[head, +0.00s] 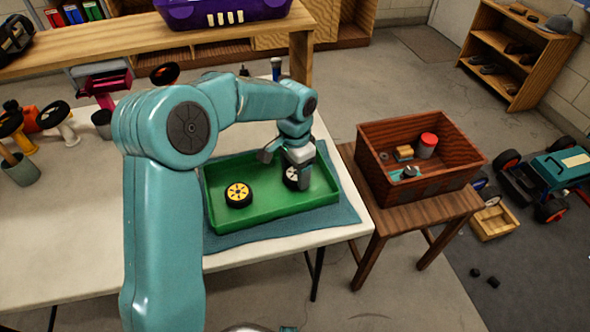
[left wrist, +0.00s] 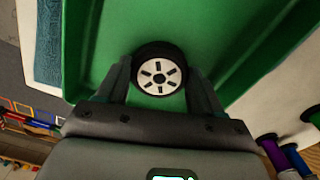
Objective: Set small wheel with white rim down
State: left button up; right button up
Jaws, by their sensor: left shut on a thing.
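The small wheel with white rim (left wrist: 159,77) is between the two fingers of my left gripper (left wrist: 160,85) in the left wrist view, its rim facing the camera. In the head view the left gripper (head: 296,180) is over the right part of the green tray (head: 265,212), shut on the wheel, which shows partly (head: 290,176) behind a finger. The wheel is at the tray floor or just above it; I cannot tell if it touches. My right gripper is not in view.
A wheel with a yellow rim (head: 238,194) lies in the tray's left part. The tray sits on a blue mat (head: 345,214) on the white table (head: 60,235). A brown wooden crate (head: 432,185) with small items stands on a stool to the right. The tray's middle is clear.

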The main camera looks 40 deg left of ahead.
aim_at(295, 174)
pick_arm(q)
jog(key=shift+s, duration=0.1)
jog(key=o, duration=0.6)
jog(key=shift+f, duration=0.15)
jog(key=o, duration=0.4)
jog(key=shift+r, duration=0.25)
notch_tip(295, 174, up, 12)
jog(key=shift+f+p, duration=0.1)
jog(key=shift+p, duration=1)
